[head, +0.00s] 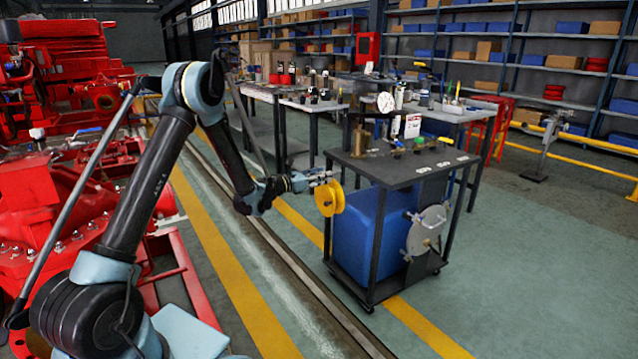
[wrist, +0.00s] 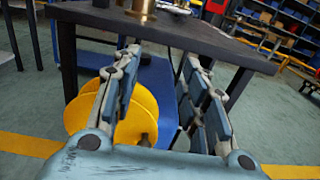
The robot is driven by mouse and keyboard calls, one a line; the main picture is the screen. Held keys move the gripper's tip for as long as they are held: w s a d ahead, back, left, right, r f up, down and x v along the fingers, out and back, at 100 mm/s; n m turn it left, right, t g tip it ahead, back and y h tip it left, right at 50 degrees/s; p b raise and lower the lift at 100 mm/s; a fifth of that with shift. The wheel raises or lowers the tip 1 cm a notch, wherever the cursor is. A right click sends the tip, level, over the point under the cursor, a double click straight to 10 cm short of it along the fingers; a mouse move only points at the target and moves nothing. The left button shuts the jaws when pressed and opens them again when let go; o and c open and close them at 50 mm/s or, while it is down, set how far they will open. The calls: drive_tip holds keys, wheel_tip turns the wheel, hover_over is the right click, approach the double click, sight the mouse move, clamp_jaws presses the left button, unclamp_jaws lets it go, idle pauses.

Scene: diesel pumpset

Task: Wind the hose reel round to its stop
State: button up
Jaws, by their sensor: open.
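The yellow hose reel (head: 329,198) is mounted at the left end of a dark cart, beside a blue tank. In the wrist view the reel (wrist: 140,112) shows as two yellow discs, with a small dark knob (wrist: 146,139) low on its near face. My gripper (head: 322,178) is at the reel's upper left in the head view. In the wrist view my gripper (wrist: 161,62) is open with nothing between its fingers. Its left finger passes in front of the reel and hides part of it. I cannot tell whether it touches. No hose can be made out.
The cart top (head: 400,168) holds a gauge and brass fittings; the blue tank (head: 370,235) is below it. A grey disc (head: 427,229) is on the cart's right side. Red machinery (head: 60,200) stands left. Floor between is clear.

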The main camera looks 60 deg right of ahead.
drive_tip(key=shift+r, duration=0.1)
drive_tip(key=shift+c, duration=0.5)
drive_tip(key=shift+a, duration=0.1)
drive_tip(key=c, duration=0.5)
drive_tip(key=w+a+f+t+y, duration=0.1)
drive_tip(key=a+f, duration=0.2)
drive_tip(key=f, duration=0.2)
drive_tip(key=w+a+f+y, duration=0.2)
drive_tip(key=a+f, duration=0.1)
drive_tip(key=f, duration=0.2)
drive_tip(key=w+a+f+t+y, duration=0.1)
drive_tip(key=a+f+y, duration=0.1)
drive_tip(key=f, duration=0.4)
drive_tip(key=shift+w+a+t, duration=0.2)
drive_tip(key=shift+a+t, duration=0.1)
drive_tip(key=shift+a, duration=0.25)
clamp_jaws()
drive_tip(key=x, duration=1)
drive_tip(key=shift+d+r, duration=0.2)
drive_tip(key=shift+r, duration=1.75)
